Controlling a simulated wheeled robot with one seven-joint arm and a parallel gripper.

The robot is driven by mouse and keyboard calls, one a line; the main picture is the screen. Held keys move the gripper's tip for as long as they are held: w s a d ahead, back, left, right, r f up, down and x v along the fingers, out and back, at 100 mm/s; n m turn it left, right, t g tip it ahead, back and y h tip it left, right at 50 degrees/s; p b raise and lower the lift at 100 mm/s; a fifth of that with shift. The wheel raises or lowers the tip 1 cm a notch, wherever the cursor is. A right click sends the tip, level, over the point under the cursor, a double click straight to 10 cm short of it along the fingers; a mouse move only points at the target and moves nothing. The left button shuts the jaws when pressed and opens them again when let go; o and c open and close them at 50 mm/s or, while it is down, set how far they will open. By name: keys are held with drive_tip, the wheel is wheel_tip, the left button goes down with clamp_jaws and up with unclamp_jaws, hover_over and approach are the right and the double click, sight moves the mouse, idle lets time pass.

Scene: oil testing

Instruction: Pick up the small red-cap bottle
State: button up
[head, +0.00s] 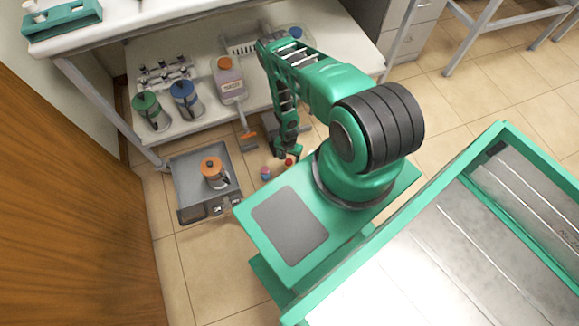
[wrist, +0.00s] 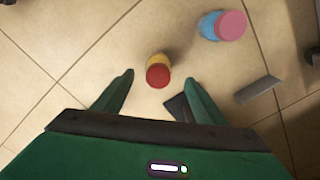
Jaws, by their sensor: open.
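The small red-cap bottle (wrist: 158,72) stands on the tiled floor in the wrist view, with a red cap and a yellow body. It lies ahead of my gripper (wrist: 160,84), roughly in line with the gap between the two fingers. My gripper is open and nothing is between its fingers that I can tell is touching. In the head view the red cap (head: 289,161) shows just beside my gripper (head: 287,154), low near the floor, and the arm partly hides the bottle.
A blue bottle with a pink cap (wrist: 224,25) stands close by, up and right in the wrist view; it also shows in the head view (head: 265,173). A white bench (head: 201,121) stands behind.

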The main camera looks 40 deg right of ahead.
sight(289, 161)
drive_tip(key=shift+s+f, duration=0.15)
drive_tip(key=shift+f, duration=1.2)
drive_tip(key=shift+s+f, duration=0.1)
drive_tip(key=shift+f, duration=1.2)
drive_tip(key=c, duration=1.3)
